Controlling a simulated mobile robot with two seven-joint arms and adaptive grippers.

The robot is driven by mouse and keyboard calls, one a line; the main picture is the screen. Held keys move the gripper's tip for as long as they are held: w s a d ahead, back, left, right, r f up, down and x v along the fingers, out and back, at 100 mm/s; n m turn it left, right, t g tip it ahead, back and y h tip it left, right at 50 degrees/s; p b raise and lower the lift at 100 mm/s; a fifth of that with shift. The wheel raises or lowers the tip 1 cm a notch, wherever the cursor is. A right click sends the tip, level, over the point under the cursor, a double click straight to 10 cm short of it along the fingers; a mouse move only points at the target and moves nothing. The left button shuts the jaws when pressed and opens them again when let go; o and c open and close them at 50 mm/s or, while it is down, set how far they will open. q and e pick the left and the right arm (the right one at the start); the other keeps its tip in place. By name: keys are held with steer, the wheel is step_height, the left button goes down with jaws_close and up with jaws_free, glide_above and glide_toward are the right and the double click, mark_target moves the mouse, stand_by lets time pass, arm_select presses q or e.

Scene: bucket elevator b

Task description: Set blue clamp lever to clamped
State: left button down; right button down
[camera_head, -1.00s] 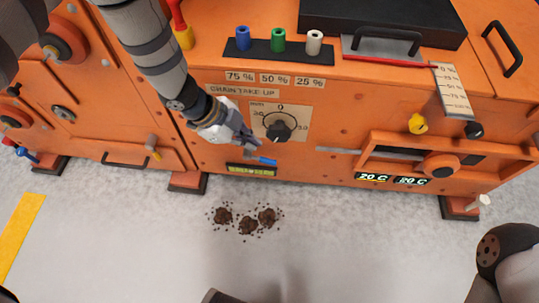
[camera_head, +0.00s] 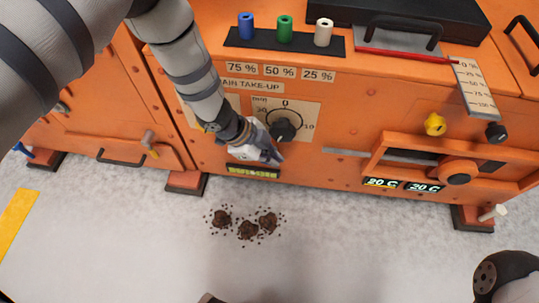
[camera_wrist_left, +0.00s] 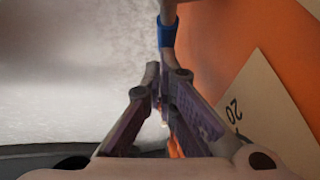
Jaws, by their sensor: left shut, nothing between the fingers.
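The blue clamp lever shows in the left wrist view as a blue grip (camera_wrist_left: 167,30) on a grey metal arm, just beyond the fingertips. I cannot tell whether they touch it. In the head view the lever is hidden behind my left gripper (camera_head: 273,156). That gripper is shut and empty, below the black take-up dial (camera_head: 284,130) and in front of the orange machine's face. The shut fingers also show in the left wrist view (camera_wrist_left: 166,85). My right gripper is not in view.
The dial plate (camera_head: 304,112) is close above the gripper, and a small green display (camera_head: 253,172) is just below it. Blue, green and white cylinders (camera_head: 285,30) stand on the ledge above. Dark clumps (camera_head: 246,229) lie on the floor in front.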

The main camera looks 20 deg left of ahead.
arm_select(q)
steer(key=shift+d+f, duration=0.15)
steer(key=shift+f, duration=0.4)
stand_by(0.4)
step_height(320, 180, down, 6)
steer(key=a+y+b, duration=0.1)
steer(key=b, duration=0.1)
steer(key=shift+s+y, duration=0.15)
steer(key=shift+y, duration=0.15)
stand_by(0.4)
steer(key=shift+a+f, duration=0.1)
steer(key=shift+a, duration=0.1)
stand_by(1.3)
steer(key=v, duration=1.2)
